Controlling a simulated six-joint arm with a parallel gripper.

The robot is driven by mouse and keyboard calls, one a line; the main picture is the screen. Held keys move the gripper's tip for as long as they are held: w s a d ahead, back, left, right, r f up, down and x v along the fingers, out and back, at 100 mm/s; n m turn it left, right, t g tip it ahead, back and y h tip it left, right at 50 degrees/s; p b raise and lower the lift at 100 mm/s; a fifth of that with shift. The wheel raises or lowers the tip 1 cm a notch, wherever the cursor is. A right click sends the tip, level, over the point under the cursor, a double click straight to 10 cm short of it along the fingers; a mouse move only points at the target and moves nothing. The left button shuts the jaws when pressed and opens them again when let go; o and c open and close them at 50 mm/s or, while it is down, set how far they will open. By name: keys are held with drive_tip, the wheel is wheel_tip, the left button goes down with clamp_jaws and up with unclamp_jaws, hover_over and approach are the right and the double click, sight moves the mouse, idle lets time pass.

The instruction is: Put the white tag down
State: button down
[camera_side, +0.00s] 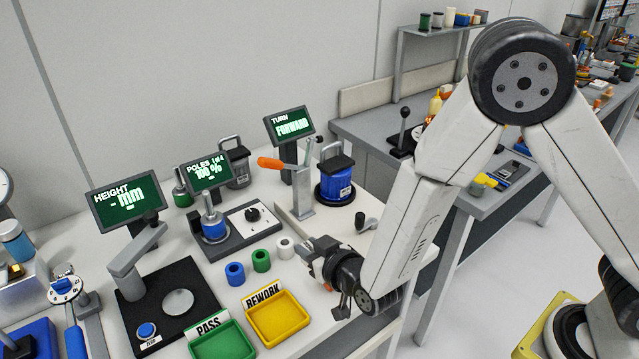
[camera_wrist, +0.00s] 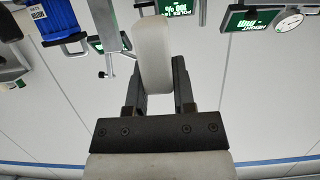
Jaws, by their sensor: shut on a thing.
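The white tag (camera_wrist: 153,52) is a pale, rounded, elongated piece in the wrist view. It sits between the two dark fingers of my gripper (camera_wrist: 155,85), which is shut on it, and it sticks out past the fingertips.
A yellow REWORK tray (camera_side: 304,342) and green PASS tray (camera_side: 249,352) lie in front.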

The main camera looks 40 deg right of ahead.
drive_tip(key=shift+f, duration=2.75)
drive_tip(key=shift+f, duration=0.1)
drive_tip(key=shift+f, duration=1.8)
drive_tip(key=shift+f, duration=0.2)
drive_tip(key=shift+c, duration=2.2)
unclamp_jaws()
drive_tip(key=shift+v, duration=3.95)
drive_tip(key=shift+a+f, duration=0.1)
drive_tip(key=shift+f, duration=0.05)
